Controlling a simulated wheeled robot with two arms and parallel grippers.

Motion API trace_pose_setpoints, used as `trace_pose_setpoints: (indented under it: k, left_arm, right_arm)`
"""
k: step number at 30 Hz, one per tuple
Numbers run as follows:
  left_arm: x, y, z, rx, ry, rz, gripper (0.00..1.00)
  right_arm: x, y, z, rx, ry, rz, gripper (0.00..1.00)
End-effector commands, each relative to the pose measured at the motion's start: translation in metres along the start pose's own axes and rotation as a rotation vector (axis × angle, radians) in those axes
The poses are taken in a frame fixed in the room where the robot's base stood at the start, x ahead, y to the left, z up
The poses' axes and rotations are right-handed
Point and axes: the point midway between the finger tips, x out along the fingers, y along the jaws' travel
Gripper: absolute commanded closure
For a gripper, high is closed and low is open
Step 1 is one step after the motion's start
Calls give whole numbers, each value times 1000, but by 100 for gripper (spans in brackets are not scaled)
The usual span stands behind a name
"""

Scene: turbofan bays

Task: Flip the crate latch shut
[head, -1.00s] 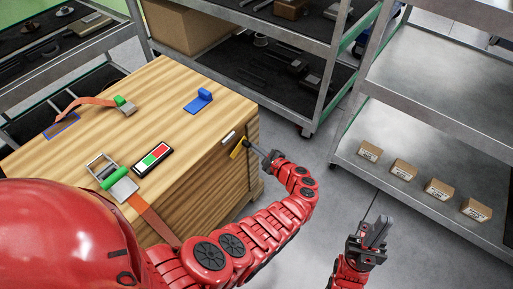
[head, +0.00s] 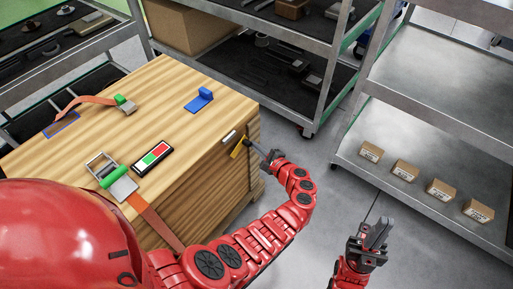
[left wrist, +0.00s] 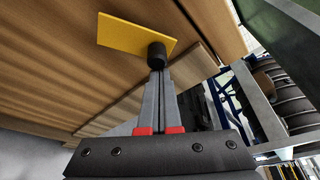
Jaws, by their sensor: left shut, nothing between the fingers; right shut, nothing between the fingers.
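The wooden crate (head: 150,95) stands at the left with straps and fittings on its lid. A yellow latch plate (head: 236,151) is on its side face below the top edge, next to a small pale piece (head: 229,136). In the left wrist view the yellow plate (left wrist: 130,33) carries a dark round knob (left wrist: 156,54). My left gripper (head: 257,150) is shut and empty, its fingertips (left wrist: 157,78) at the knob; whether they touch it I cannot tell. My right gripper (head: 376,234) is shut and empty over the floor, away from the crate.
A blue bracket (head: 200,100), a red-green-white indicator (head: 153,157) and orange straps (head: 153,220) are on the crate. Metal shelving (head: 400,110) with small cardboard boxes (head: 404,170) stands at the right. The floor between is clear.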

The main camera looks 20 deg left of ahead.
Motion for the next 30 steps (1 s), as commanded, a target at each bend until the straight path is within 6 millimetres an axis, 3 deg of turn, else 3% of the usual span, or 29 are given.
trace_pose_setpoints:
  k: [11,30]
  left_arm:
    - [-4,-3,12,-234,-1,-85,100]
    - [-18,-5,49,-789,2,-278,100]
  right_arm:
    - [-29,-2,5,0,0,0,100]
    - [-129,-6,22,0,0,0,100]
